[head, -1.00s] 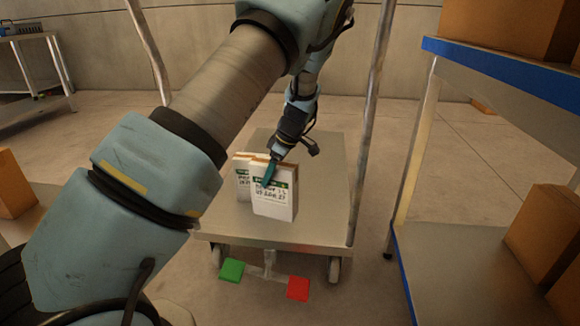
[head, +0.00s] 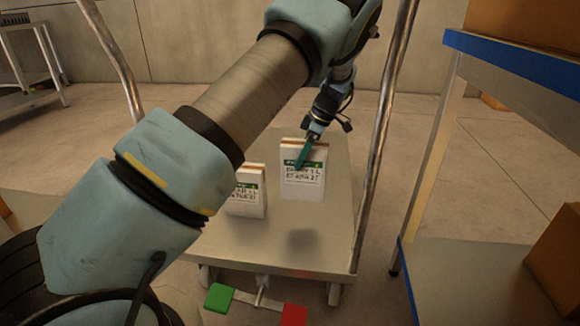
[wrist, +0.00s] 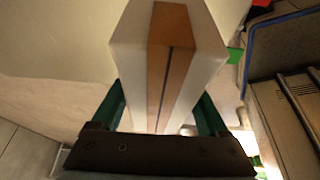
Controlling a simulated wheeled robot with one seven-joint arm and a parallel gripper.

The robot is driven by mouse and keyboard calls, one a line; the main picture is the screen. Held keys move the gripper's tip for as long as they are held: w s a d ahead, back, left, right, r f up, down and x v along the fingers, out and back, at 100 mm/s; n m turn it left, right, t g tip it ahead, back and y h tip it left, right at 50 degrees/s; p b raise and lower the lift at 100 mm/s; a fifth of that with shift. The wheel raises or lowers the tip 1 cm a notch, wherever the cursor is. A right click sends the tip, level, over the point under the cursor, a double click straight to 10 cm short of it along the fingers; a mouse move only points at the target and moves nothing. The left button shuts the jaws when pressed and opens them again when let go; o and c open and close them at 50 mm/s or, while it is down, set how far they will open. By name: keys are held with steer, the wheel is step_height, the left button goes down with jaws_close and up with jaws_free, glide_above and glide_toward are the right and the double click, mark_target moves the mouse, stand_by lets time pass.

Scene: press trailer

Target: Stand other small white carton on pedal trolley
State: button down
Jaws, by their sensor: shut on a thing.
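My gripper (head: 303,152) is shut on a small white carton (head: 303,182) with a green band, dark print and a brown top edge. It holds this carton upright above the pedal trolley (head: 225,240), and a shadow lies on the deck below and in front of it. In the wrist view the held carton (wrist: 205,50) sits between the two green fingers (wrist: 163,118). Another small white carton (head: 247,195) stands on the trolley deck to the left of the held one, partly behind my arm. The two cartons look apart in the head view.
A green pedal (head: 219,298) and a red pedal (head: 293,315) stick out at the trolley's front. Metal trolley posts (head: 385,130) rise at both sides. A blue-edged shelf (head: 510,60) with brown boxes stands on the right. The deck's front right is bare.

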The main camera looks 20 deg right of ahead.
mark_target(310, 163)
steer(key=shift+w+d+f+b, duration=0.15)
steer(key=shift+f+b, duration=0.5)
steer(key=shift+f, duration=1.8)
steer(key=shift+w+f+b, duration=0.1)
steer(key=shift+f+b, duration=0.5)
steer(key=shift+f, duration=1.8)
jaws_free()
steer(key=shift+f, duration=0.2)
steer(key=p+v, duration=0.2)
steer(key=v, duration=0.5)
steer(key=shift+s+r, duration=0.1)
steer(key=shift+r, duration=0.25)
